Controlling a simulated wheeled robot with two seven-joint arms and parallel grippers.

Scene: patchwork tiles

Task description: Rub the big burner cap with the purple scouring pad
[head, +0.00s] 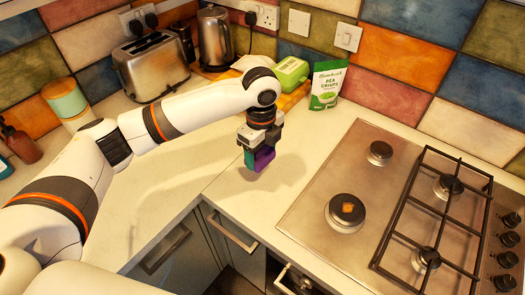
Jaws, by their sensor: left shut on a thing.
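The purple scouring pad (265,159), with a teal-green side, is in my left gripper (258,148). The gripper is shut on it and points down, holding it above the pale worktop left of the hob. The big burner cap (336,222) is the dark round disc at the front left of the steel hob (308,195). An orange-brown patch (347,208) lies on its top. The pad is apart from the cap, up and to its left in the picture. My right gripper is not in view.
A smaller burner (380,152) sits behind the big one. A black pan grate (403,200) covers the hob's right part. A green pea crisps bag (327,86), a green box (290,73), a kettle (216,40) and a toaster (150,66) stand at the back. The worktop around the pad is clear.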

